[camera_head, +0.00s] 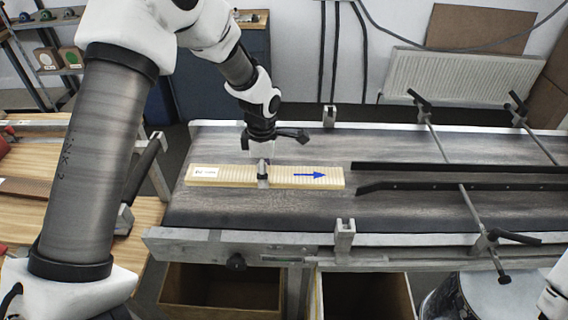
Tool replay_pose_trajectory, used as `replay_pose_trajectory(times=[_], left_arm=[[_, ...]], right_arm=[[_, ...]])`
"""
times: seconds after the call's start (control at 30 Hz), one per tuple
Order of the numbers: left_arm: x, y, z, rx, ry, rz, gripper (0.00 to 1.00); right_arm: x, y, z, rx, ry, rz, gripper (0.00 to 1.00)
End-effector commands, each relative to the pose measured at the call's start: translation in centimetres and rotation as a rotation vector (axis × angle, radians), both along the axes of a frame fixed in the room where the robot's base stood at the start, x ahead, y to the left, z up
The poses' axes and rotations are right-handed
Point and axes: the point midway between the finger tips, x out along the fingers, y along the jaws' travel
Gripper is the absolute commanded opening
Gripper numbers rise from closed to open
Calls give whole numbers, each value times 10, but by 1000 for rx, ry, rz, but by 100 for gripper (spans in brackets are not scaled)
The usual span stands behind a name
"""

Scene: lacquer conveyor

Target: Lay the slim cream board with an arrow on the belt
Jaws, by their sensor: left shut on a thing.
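The slim cream board (235,177) with a blue arrow pointing right lies lengthwise along the dark conveyor belt (285,216), near its left end. A small white label is at the board's left end. My left gripper (263,178) comes down from above and is shut on the board near its middle. The board looks level and at or just above the belt; I cannot tell if it touches. Of my right arm, only a white part shows at the lower right edge; its gripper is out of view.
Two dark guide rails (440,186) run along the belt right of the board, with a gap between them. Metal side rails (400,239) edge the belt. A wooden table (40,195) with boards stands at left. Open boxes (220,290) sit below the conveyor.

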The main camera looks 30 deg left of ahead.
Motion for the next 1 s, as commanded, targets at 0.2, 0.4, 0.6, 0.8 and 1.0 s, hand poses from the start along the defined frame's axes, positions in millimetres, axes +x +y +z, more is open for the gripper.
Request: replay_pose_trajectory(times=[0.2, 0.4, 0.6, 0.8, 1.0], left_arm=[[49, -20, -3, 0, -1, -1, 12], [59, -25, -14, -3, 3, 0, 12], [58, -25, -41, -2, 1, -1, 12], [59, -24, -42, -2, -1, -1, 12], [58, -24, -45, -1, 0, -1, 87]], right_arm=[[0, 0, 18, 0, 1, 0, 40], [0, 0, 25, 0, 1, 0, 40], [0, 0, 34, 0, 0, 0, 40], [0, 0, 32, 0, 0, 0, 40], [0, 0, 32, 0, 1, 0, 40]])
